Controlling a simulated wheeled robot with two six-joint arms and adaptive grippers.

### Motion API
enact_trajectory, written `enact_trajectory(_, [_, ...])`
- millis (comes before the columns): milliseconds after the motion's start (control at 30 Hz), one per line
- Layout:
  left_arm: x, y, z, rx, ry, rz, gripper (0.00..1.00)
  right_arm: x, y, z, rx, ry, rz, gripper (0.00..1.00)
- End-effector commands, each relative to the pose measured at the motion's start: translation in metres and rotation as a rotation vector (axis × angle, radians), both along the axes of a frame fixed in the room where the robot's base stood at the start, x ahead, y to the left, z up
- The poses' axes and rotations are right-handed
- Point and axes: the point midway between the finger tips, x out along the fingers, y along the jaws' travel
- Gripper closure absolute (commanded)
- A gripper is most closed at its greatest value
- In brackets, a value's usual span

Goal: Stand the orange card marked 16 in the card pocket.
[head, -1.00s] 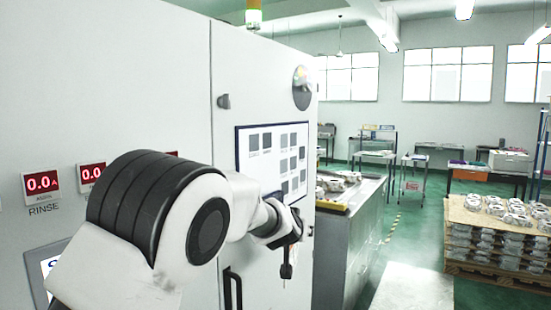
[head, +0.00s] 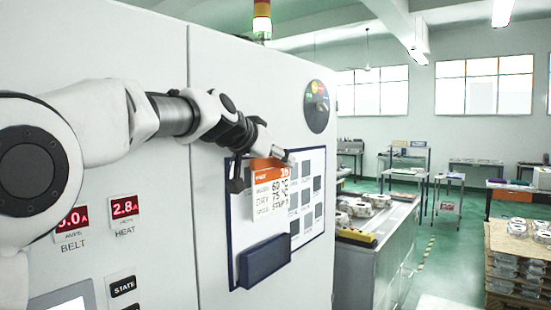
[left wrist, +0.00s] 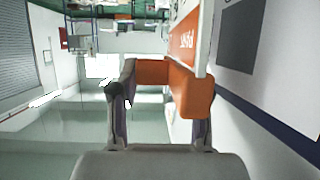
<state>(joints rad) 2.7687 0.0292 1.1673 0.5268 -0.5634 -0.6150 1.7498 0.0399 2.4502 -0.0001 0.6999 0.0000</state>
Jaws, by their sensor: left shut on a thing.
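The card (head: 271,205) has an orange top band marked 16 and a white body with black print. My left gripper (head: 262,166) is shut on its orange top and holds it upright in front of the wall board. In the left wrist view my left gripper (left wrist: 158,108) has an orange tab (left wrist: 150,73) of the card between its fingers. The card pocket (head: 265,263) is a dark blue holder low on the board. The card's lower edge is just above the pocket; I cannot tell the depth gap between them. My right gripper is not in view.
The blue-framed board (head: 308,222) with grey squares is on the white cabinet (head: 265,75). A round dial (head: 316,106) is at upper right. A metal bench (head: 375,250) with castings stands right of the cabinet. Red displays (head: 124,207) are at left.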

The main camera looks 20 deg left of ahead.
Motion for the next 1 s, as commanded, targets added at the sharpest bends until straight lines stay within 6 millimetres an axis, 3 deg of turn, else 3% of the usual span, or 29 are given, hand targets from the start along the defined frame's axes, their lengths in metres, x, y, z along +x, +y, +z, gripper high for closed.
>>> enact_trajectory(333, [-0.004, 0.005, 0.0, -0.003, -0.005, -0.022, 1.0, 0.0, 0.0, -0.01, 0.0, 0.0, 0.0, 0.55])
enact_trajectory(733, [-0.003, 0.005, -0.051, -0.004, 0.0, -0.02, 1.0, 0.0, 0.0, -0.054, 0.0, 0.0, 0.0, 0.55])
enact_trajectory(1000, [-0.003, 0.004, -0.058, -0.002, 0.0, -0.021, 1.0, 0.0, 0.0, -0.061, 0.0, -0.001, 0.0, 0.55])
